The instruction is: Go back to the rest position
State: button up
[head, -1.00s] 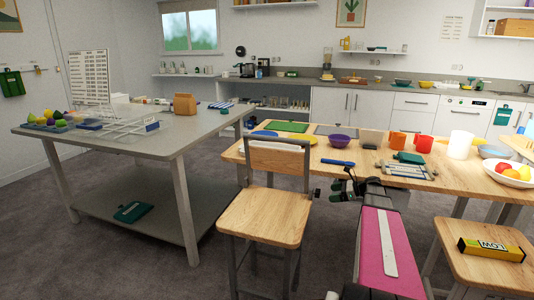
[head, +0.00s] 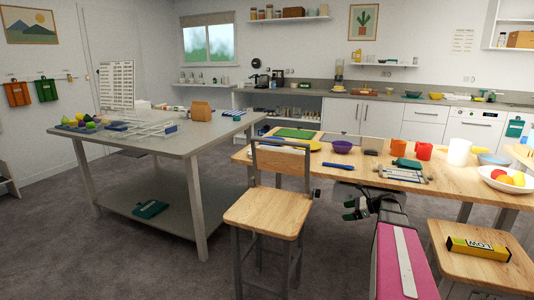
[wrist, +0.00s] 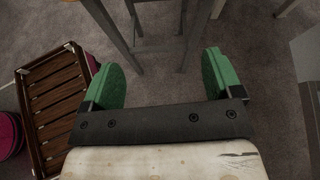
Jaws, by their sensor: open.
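My gripper (head: 354,209) shows in the head view in front of the wooden table (head: 326,161), just right of the wooden chair (head: 265,211). In the wrist view my gripper (wrist: 165,80) is open, with its two green finger pads wide apart and nothing between them. It points down toward the grey floor (wrist: 160,82) and metal furniture legs. My pink arm link leads back from it at the lower right of the head view.
A stool (head: 447,244) with a yellow box (head: 478,249) stands right of my arm. A grey workbench (head: 180,143) is at left. In the wrist view a slatted brown crate (wrist: 55,108) lies at left. Open floor lies at the lower left.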

jog(key=s+a+f+n+g+h, duration=0.2)
jog(key=s+a+f+n+h, duration=0.2)
jog(key=s+a+n+h, duration=0.2)
jog(key=s+a+f+n+g+h, duration=0.2)
jog(key=s+a+f+n+h, duration=0.3)
jog(key=s+a+n, duration=0.6)
jog(key=shift+s+a+f+n+g+h, duration=0.15)
jog(key=shift+s+a+n+g+h, duration=0.2)
jog(key=shift+s+n, duration=1.7)
jog(key=shift+w+d, duration=0.1)
